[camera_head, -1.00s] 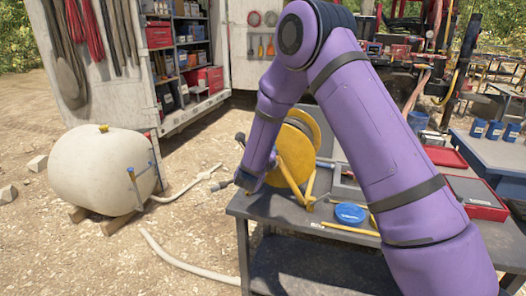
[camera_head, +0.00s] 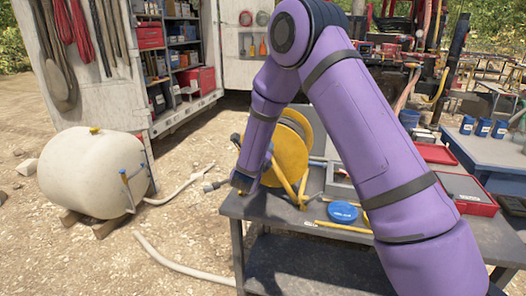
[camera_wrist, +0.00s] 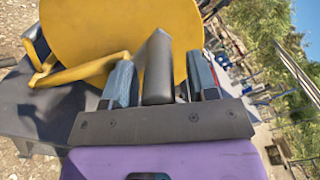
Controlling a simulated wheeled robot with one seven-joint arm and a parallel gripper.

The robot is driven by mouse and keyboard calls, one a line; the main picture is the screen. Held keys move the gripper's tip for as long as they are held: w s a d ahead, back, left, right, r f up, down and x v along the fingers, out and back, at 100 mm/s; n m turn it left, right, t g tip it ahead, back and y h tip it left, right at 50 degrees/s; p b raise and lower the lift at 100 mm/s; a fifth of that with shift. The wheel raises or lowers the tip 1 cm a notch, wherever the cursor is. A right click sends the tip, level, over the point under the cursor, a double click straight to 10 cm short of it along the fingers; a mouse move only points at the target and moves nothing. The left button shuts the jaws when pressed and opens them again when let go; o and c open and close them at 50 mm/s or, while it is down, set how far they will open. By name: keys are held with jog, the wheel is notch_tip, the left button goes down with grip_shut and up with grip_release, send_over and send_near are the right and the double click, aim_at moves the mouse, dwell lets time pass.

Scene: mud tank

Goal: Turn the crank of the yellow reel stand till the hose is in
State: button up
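The yellow reel (camera_head: 292,140) stands upright on the dark grey table, partly hidden by my forearm. Its yellow stand legs (camera_head: 284,186) show below it. In the wrist view the yellow reel disc (camera_wrist: 95,30) fills the upper left. A dark cylindrical crank handle (camera_wrist: 157,68) lies between the fingers of my gripper (camera_wrist: 163,82). A gap shows between the handle and the right finger, so the fingers look open around it. A pale hose (camera_head: 183,188) lies on the ground, with a grey end piece (camera_head: 213,186) close to the table's left edge.
The dark table (camera_head: 330,262) holds a blue round lid (camera_head: 342,211), a grey tray and a red case (camera_head: 466,193). A cream tank (camera_head: 90,172) stands on wooden blocks at left. Another pale hose length (camera_head: 180,262) lies on open gravel.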

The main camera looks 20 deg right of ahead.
jog(key=shift+a, duration=0.1)
jog(key=v, duration=1)
jog(key=shift+s+a, duration=0.15)
jog(key=shift+s, duration=0.15)
